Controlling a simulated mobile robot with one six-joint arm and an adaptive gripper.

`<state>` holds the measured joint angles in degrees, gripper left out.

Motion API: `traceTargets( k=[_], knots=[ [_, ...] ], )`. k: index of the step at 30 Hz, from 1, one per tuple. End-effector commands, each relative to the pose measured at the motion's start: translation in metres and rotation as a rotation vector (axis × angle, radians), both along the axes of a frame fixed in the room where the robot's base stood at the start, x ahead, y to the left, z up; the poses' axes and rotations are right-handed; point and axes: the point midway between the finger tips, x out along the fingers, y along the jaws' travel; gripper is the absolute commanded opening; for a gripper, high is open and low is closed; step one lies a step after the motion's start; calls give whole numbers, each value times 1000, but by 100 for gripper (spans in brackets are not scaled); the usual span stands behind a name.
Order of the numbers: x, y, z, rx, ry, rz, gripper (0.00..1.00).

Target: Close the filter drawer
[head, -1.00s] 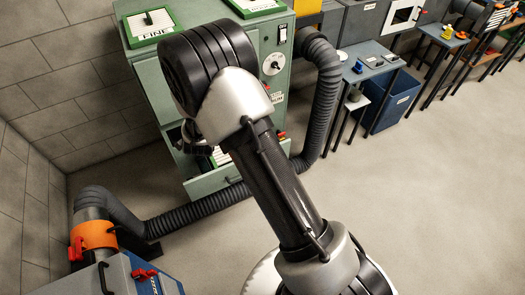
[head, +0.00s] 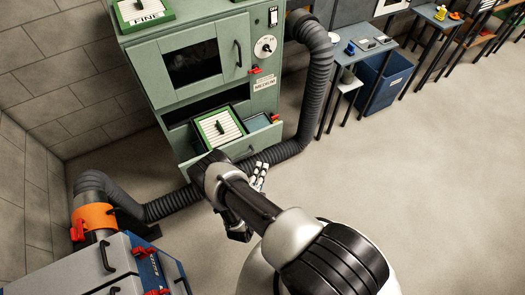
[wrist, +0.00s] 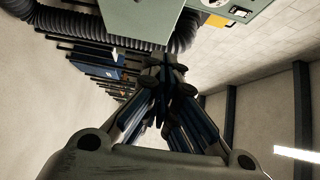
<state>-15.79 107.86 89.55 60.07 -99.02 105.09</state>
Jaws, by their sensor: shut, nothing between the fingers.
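The filter drawer (head: 264,139) sticks out, open, low on the front of the green cabinet (head: 150,58). A green-framed filter with white pleats (head: 219,128) lies in it, beside a blue-grey area at the right. My gripper (head: 260,177) is in front of the drawer, partly behind my arm. In the wrist view its fingers (wrist: 172,92) are together with nothing between them. A green panel (wrist: 140,18) shows beyond the fingertips; I cannot tell whether they touch it.
A black corrugated hose (head: 317,90) runs down the cabinet's right side and along the floor. A blue machine with an orange collar (head: 95,216) stands at lower left. Side tables and a blue bin (head: 388,82) are at upper right. The floor at right is clear.

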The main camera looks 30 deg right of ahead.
Motion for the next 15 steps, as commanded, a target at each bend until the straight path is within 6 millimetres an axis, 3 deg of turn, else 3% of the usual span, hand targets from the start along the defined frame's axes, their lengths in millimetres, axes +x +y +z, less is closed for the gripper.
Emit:
traceTargets(
  k=[15],
  knots=[
    [74,-67,-2,1,-2,-2,0]
  ],
)
